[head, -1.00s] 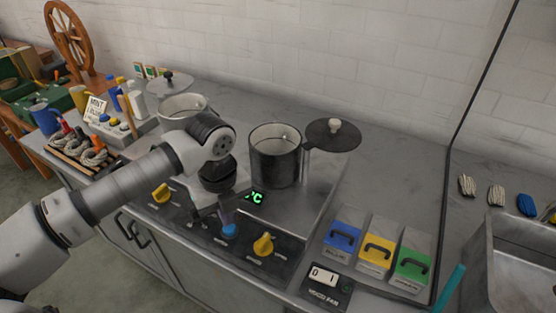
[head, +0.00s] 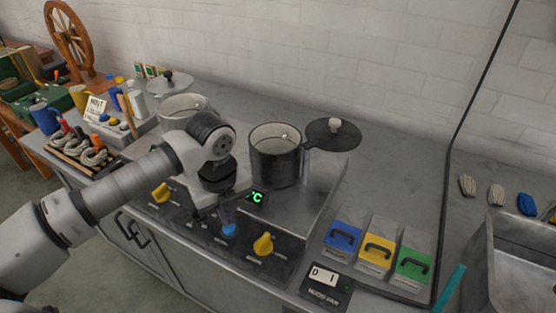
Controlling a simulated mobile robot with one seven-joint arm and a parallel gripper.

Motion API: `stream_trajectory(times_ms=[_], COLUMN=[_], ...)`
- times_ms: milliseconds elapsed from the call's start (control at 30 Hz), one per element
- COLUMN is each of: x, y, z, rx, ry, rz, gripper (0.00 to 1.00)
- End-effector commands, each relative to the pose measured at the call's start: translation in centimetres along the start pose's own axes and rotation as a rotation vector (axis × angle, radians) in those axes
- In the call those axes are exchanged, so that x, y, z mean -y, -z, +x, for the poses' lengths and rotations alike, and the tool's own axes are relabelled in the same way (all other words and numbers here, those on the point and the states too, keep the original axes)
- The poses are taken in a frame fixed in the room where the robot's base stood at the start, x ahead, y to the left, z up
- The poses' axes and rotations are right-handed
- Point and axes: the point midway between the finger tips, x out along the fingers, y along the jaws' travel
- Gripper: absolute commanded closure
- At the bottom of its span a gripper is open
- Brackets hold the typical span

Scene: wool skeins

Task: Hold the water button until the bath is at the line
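A round blue button (head: 229,230) sits on the dark front panel of the hob, between two yellow knobs. My gripper (head: 223,214) points down right at the button, and its dark fingertips overlap the button's top edge. I cannot tell whether they touch it or press it. The fingers are small and dark, so their opening is unclear. A dark pot (head: 274,168) stands open behind the panel, with a pale inner wall and a small white spot inside. The water level and any line are not readable from here. A second pot (head: 181,106) is partly hidden behind my wrist.
Yellow knobs (head: 264,244) flank the button. A dark lid (head: 333,134) is beside the open pot. Blue (head: 343,236), yellow and green handled bins stand at right, by a small counter box (head: 325,276). A sink (head: 520,262) is at far right. A green display (head: 257,197) glows.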

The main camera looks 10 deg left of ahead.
Motion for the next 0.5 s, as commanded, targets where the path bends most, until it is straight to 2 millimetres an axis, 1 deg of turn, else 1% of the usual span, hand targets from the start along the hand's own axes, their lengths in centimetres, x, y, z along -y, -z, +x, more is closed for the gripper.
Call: stream_trajectory(times_ms=[500], x=[0.0], y=[0.0], z=[1.3], rx=[0.0], ry=[0.0], rz=[0.0], gripper=[1.0])
